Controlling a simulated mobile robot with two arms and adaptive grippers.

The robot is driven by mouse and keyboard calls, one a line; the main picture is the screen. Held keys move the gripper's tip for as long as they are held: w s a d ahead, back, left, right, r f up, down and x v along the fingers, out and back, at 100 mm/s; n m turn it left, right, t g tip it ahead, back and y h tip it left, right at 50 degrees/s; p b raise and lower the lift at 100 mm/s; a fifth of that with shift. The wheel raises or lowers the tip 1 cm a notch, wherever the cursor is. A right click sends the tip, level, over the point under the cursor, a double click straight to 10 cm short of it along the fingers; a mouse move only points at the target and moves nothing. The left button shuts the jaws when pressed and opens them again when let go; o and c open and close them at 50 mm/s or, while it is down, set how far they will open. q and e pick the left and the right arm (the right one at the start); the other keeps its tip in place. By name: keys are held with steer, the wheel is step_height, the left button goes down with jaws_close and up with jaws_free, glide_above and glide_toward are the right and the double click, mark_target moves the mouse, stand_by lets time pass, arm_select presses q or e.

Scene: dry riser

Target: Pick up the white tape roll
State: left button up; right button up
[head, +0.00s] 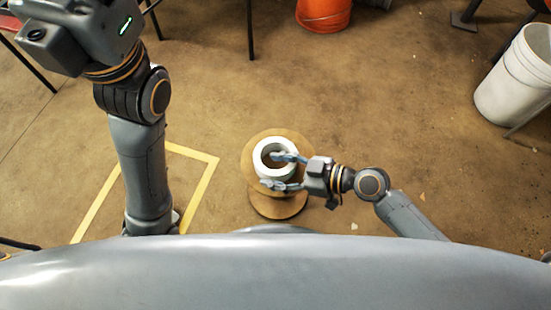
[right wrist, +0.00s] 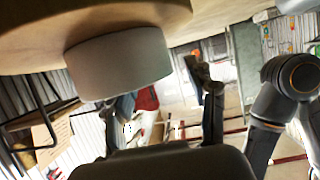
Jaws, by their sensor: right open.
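The white tape roll (head: 264,171) lies flat, hole up, on top of a wooden cable spool (head: 276,206) in the middle of the head view. In the right wrist view the roll (right wrist: 118,62) shows as a pale curved wall, with the spool top (right wrist: 40,40) beside it. My right gripper (head: 285,172) is open, with its fingers at the roll's right side. One finger overlaps the roll near its hole and the other is at its near side. I cannot tell whether they touch it. My left arm stands at the left; its gripper is out of view.
A yellow floor outline (head: 196,200) lies left of the spool. A white bucket (head: 515,85) stands at the right, and an orange bucket (head: 323,14) is at the top. Dark legs of furniture show along the top. The brown floor around the spool is mostly clear.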

steer(key=shift+x, duration=0.95)
steer(key=c, duration=1.2)
jaws_close()
steer(key=shift+r, duration=0.1)
